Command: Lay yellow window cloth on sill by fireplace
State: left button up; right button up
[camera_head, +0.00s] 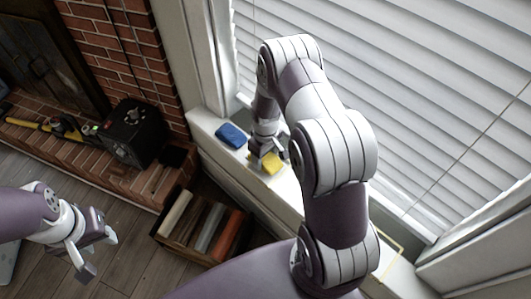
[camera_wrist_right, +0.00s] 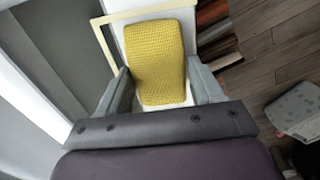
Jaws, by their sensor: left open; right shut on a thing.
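The yellow window cloth (camera_head: 272,164) is a small folded, textured pad at the white window sill (camera_head: 205,124), beside the brick fireplace. My right gripper (camera_head: 268,152) reaches down over it and is shut on it. In the right wrist view the yellow cloth (camera_wrist_right: 158,55) sits between the two fingers of my right gripper (camera_wrist_right: 163,92). I cannot tell whether the cloth touches the sill. My left gripper (camera_head: 92,257) is open and empty above the wooden floor at lower left.
A blue folded cloth (camera_head: 231,135) lies on the sill nearer the fireplace (camera_head: 125,50). A crate of books or folders (camera_head: 203,228) stands on the floor below the sill. A black box (camera_head: 133,132) sits on the brick hearth. A pale yellow outline (camera_head: 398,246) marks the sill farther right.

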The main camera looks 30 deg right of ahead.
jog(key=shift+f+b, duration=0.4)
jog(key=shift+f, duration=0.3)
dwell(0.6)
jog(key=o, duration=1.1)
